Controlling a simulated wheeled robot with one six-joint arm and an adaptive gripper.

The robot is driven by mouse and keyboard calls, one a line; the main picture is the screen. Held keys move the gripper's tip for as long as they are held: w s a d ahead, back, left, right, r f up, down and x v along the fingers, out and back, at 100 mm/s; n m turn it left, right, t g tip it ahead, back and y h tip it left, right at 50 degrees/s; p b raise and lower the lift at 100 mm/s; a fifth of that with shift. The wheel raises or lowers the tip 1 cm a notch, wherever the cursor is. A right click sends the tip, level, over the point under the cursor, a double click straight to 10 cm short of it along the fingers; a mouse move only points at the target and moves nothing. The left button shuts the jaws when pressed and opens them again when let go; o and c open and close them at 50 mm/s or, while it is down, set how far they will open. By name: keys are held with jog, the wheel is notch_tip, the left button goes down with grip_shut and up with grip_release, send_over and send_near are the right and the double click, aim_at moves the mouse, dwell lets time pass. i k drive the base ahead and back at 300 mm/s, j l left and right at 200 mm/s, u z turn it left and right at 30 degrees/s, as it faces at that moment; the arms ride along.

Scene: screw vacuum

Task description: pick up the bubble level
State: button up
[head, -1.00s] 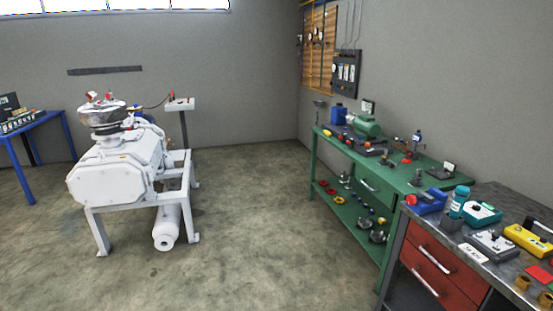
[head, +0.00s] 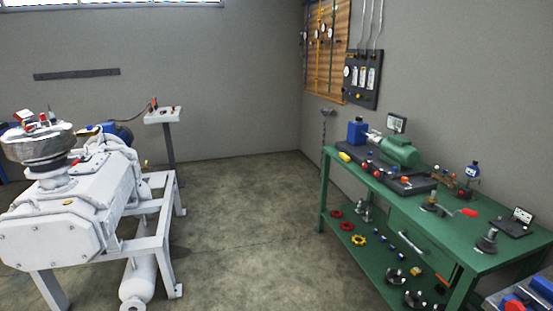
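I cannot make out a bubble level for certain in the head view. A small yellow object (head: 345,157) lies at the far left end of the green workbench (head: 420,218), too small to identify. My gripper is not in view.
A large white pump on a frame (head: 75,210) stands at the left, with a control stand (head: 163,116) behind it. Bare floor (head: 245,220) lies between pump and workbench. The bench holds a green motor (head: 398,153) and fittings, with red handwheels (head: 336,214) on its lower shelf.

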aim_at(342, 154)
jog(key=i, duration=1.8)
jog(key=i+z, duration=0.3)
jog(key=i, duration=0.15)
jog(key=i+j+z, duration=0.3)
jog(key=i+l, duration=0.05)
jog(key=i, duration=0.05)
